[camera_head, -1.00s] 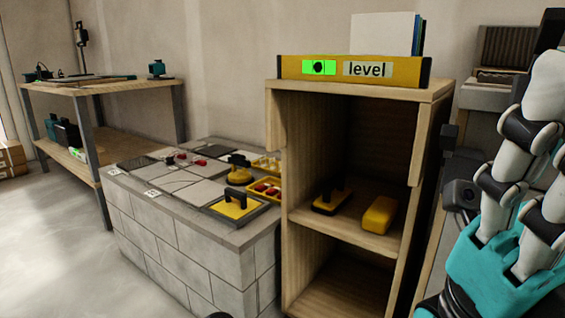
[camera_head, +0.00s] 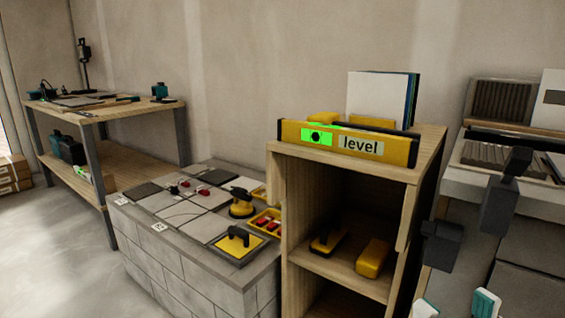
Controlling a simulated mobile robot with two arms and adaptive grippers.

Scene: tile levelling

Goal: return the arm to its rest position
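My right gripper (camera_head: 472,212) is at the lower right. Its two dark finger ends stand apart with nothing seen between them. White and teal parts of it are cut off by the bottom edge. It is right of the wooden cabinet, in front of the bench in the picture, and seems to touch nothing. My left gripper is not in view.
The open wooden cabinet (camera_head: 289,213) holds a trowel-like tool (camera_head: 326,241) and a yellow block (camera_head: 372,258). A block plinth (camera_head: 190,268) bears tiles and suction tools. A wooden table (camera_head: 96,114) stands far left. A bench (camera_head: 462,180) is at right.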

